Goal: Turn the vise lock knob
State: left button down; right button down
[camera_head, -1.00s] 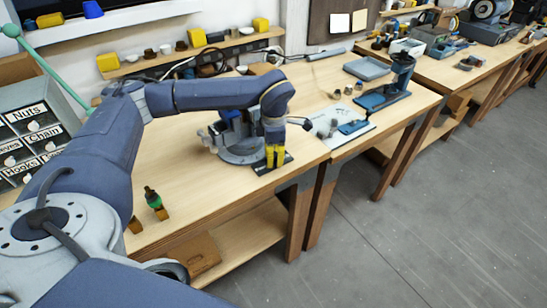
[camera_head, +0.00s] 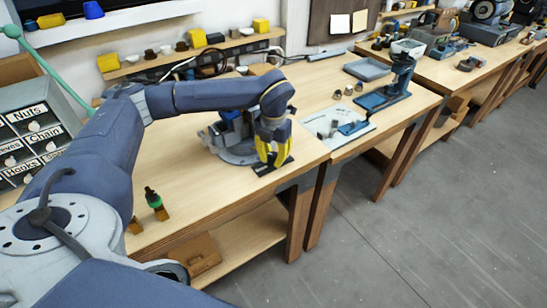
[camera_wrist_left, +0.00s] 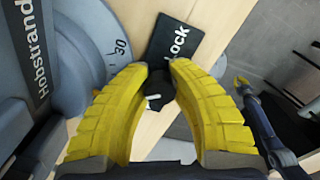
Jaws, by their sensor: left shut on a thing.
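The grey-blue bench vise (camera_head: 232,145) stands on the near bench, partly hidden behind my left arm. In the left wrist view its round base (camera_wrist_left: 95,45) shows the number 30. A black plate marked "Lock" (camera_wrist_left: 178,42) lies beside the base; it also shows in the head view (camera_head: 272,169). My left gripper (camera_head: 272,160) points down over it. Its yellow fingers (camera_wrist_left: 160,88) are shut around the small dark lock knob (camera_wrist_left: 160,88), which they partly hide. A dark blue limb with a yellow tip, apparently my right gripper (camera_wrist_left: 241,82), shows small at the right of the wrist view.
A white mat with parts (camera_head: 350,133) and a blue stand (camera_head: 385,95) are to the right. A labelled drawer cabinet (camera_head: 35,135) is at the left. The bench front is mostly clear.

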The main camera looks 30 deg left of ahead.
aim_at(273, 153)
pick_arm(q)
jog(key=shift+w+n, duration=0.1)
jog(key=shift+n, duration=1.5)
jog(key=shift+r+n, duration=0.1)
jog(key=shift+n, duration=0.2)
jog(key=c, duration=1.1)
grip_release()
jog(key=shift+o, duration=0.2)
notch_tip(273, 153, up, 12)
